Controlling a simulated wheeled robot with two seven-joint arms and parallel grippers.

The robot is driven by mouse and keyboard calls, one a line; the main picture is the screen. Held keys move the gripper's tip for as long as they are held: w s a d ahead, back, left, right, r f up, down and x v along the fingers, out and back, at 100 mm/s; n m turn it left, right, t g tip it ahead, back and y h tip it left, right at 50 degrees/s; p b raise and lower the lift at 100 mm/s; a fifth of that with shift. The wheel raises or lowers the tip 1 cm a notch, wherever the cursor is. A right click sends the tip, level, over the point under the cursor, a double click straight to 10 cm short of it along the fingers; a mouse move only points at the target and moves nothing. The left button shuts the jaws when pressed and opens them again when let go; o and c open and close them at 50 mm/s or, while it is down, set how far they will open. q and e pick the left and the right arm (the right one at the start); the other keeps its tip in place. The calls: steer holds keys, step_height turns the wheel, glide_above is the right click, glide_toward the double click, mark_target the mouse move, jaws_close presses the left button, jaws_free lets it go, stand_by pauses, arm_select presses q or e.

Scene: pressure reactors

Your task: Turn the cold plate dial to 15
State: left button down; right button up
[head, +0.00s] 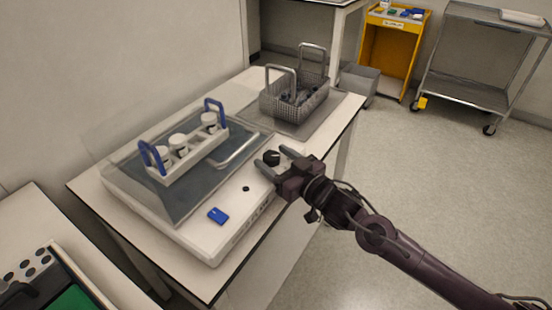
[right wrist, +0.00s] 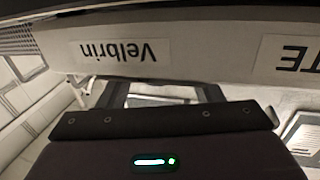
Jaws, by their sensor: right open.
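The cold plate (head: 190,225) is a white, low unit with a dark top and a clear hinged lid, on a white table. A black round dial (head: 271,157) sits at the right end of its front panel. My right gripper (head: 273,160) is open, and its two fingers show on either side of the dial. I cannot tell whether they touch it. The dial's marking and setting are too small to read. In the right wrist view the gripper (right wrist: 165,94) faces a white front with upside-down lettering; the dial is not visible there. My left gripper is not in view.
A white rack with blue handles (head: 188,150) holds white jars on the plate. A wire basket (head: 295,103) stands behind. Open floor (head: 450,190) lies to the right.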

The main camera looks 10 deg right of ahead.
steer(key=shift+w, duration=0.1)
steer(key=c, duration=1)
steer(key=shift+w+d+r+n+g+y+p, duration=0.1)
steer(key=shift+d+n+g+y+p, duration=0.05)
steer(key=shift+n+g+y+p, duration=0.65)
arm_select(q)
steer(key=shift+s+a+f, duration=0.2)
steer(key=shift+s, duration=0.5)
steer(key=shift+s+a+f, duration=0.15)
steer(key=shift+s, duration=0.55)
arm_select(e)
steer(key=shift+n+g+y, duration=0.6)
steer(key=shift+n+y, duration=0.1)
steer(key=shift+y, duration=0.4)
steer(key=o, duration=1)
